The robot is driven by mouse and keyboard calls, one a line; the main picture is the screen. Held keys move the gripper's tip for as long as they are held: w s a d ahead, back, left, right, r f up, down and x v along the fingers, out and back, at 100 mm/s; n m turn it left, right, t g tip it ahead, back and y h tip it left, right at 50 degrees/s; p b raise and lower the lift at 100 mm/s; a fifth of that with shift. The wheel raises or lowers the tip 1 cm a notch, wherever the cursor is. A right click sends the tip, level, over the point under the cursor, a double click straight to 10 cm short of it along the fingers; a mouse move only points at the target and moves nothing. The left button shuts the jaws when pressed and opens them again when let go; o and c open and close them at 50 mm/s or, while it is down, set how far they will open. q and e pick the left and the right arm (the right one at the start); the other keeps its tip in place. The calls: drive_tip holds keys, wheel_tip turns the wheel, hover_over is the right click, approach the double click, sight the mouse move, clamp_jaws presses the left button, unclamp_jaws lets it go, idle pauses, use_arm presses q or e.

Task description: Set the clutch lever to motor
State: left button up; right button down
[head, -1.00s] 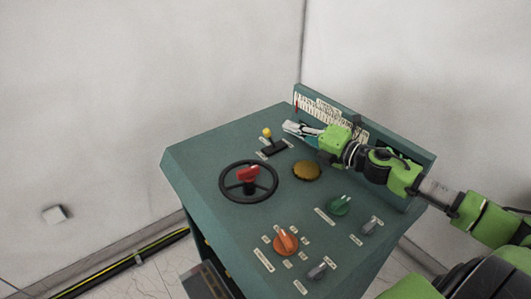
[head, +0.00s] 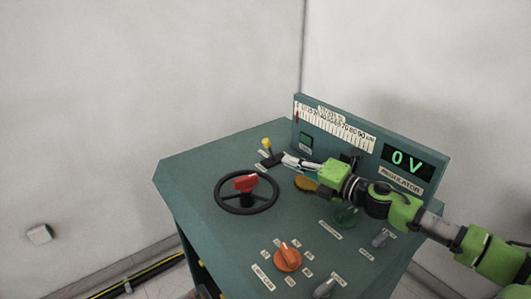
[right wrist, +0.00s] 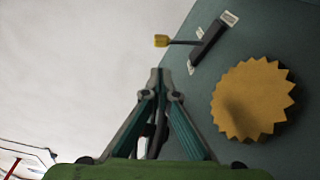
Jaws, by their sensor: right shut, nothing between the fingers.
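The clutch lever, with a yellow knob (head: 266,142) on a thin stem, rises from a dark slotted base on the panel's back part. The right wrist view also shows its yellow knob (right wrist: 161,41) and its dark slotted base (right wrist: 209,41) with small white labels at the ends; the label text is too small to read. My right gripper (head: 284,160) is shut and empty, just right of the lever in the head view. In the right wrist view its closed fingertips (right wrist: 157,72) are apart from the knob. My left gripper is not in view.
A brown toothed knob (head: 306,184) is close under my right gripper; it shows large in the wrist view (right wrist: 252,99). A black handwheel (head: 247,208) with a red grip, an orange knob (head: 287,258) and a grey knob (head: 325,287) are nearer. The display (head: 408,162) reads 0 V.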

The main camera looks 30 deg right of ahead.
sight(268, 144)
drive_tip(key=shift+w, duration=0.1)
drive_tip(key=shift+p+x, duration=0.7)
drive_tip(key=shift+x, duration=1.3)
drive_tip(key=p+x, duration=0.1)
drive_tip(key=x, duration=0.3)
drive_tip(key=shift+w+a+r, duration=0.1)
drive_tip(key=shift+w, duration=0.1)
drive_tip(key=shift+w+a+f+p, duration=0.2)
drive_tip(key=shift+w+a+p, duration=0.15)
drive_tip(key=shift+w, duration=0.3)
drive_tip(key=shift+d, duration=0.1)
drive_tip(key=shift+w+d+r+m+t+y, duration=0.15)
drive_tip(key=shift+d+r+m, duration=0.15)
drive_tip(key=shift+d+m, duration=0.3)
drive_tip(key=shift+d+r+m+t+y, duration=0.15)
drive_tip(key=shift+d+r+m, duration=0.2)
drive_tip(key=shift+m, duration=0.45)
